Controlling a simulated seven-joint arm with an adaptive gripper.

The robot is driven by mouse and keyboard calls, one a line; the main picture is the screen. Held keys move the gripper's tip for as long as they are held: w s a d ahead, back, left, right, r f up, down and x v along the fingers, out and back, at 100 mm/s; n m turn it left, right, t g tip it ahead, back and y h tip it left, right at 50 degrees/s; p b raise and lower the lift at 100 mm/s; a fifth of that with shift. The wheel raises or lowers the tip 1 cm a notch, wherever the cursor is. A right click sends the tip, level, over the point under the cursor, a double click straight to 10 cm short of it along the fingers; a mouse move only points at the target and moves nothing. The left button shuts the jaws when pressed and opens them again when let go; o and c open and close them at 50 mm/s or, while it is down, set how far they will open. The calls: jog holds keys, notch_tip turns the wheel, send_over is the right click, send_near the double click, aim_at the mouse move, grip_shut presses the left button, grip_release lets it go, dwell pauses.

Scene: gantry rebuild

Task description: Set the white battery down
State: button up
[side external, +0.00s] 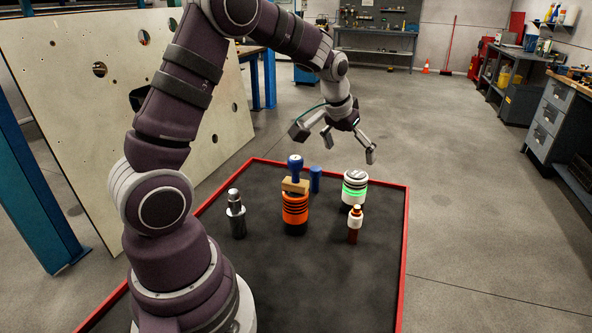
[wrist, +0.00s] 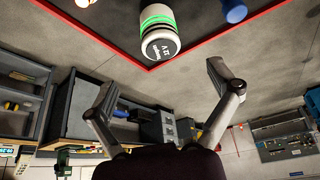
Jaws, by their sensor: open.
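The white battery (side external: 354,188) is a white cylinder with a glowing green band and a dark base. It stands upright on the black mat (side external: 330,265), near the mat's far right corner. My gripper (side external: 341,144) is open and empty, in the air above and behind the battery.
Around the battery stand a red and white bottle-like item (side external: 355,225), an orange ribbed cylinder (side external: 295,212) with a wooden block and blue top, a blue cylinder (side external: 316,180) and a grey metal piece (side external: 236,214). A red edge (side external: 405,240) borders the mat. The front of the mat is clear.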

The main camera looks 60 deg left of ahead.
jog(key=s+d+r+m+h, duration=0.1)
jog(key=s+d+r+m, duration=0.1)
jog(key=s+d, duration=0.4)
jog(key=s+d+r+m+t+h, duration=0.1)
jog(key=s+d+r+m, duration=0.1)
jog(key=s+d+r, duration=0.2)
jog(key=s+d, duration=0.3)
jog(key=s, duration=0.3)
jog(key=shift+s+r+m, duration=0.2)
jog(key=shift+r+m, duration=0.1)
jog(key=shift+r, duration=0.05)
